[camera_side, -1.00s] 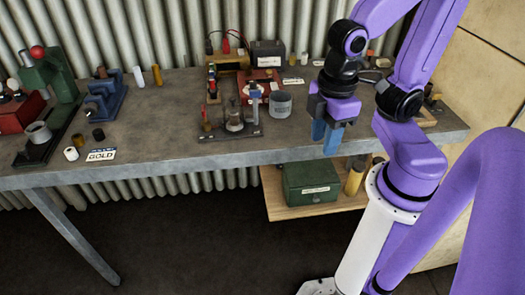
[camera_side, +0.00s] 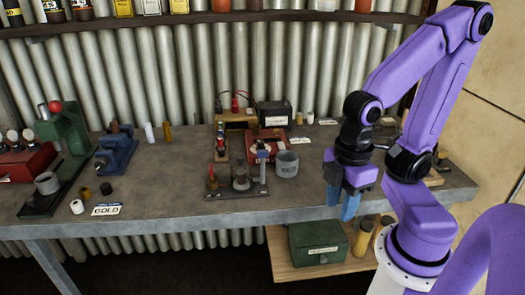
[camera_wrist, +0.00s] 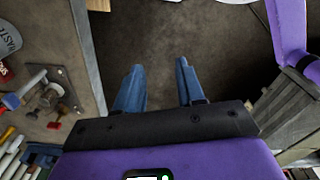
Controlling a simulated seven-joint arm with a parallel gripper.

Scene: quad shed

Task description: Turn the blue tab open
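A small fixture on a dark plate (camera_side: 236,190) stands at the front middle of the bench, with an upright post that has a pale blue top (camera_side: 262,155). I cannot tell for sure whether this is the blue tab. In the wrist view, a blue-tipped piece (camera_wrist: 10,101) lies at the left, beside a metal plate with red parts (camera_wrist: 52,97). My gripper (camera_side: 344,207) hangs at the bench's front edge, right of the fixture and apart from it. In the wrist view, its blue fingers (camera_wrist: 158,85) are spread with only floor between them.
A grey cup (camera_side: 287,163) stands just right of the fixture, with a red box (camera_side: 267,143) behind. A blue vise (camera_side: 117,155) and green press (camera_side: 65,130) are at the left. A green box (camera_side: 317,243) sits on the lower shelf. The bench front between vise and fixture is mostly clear.

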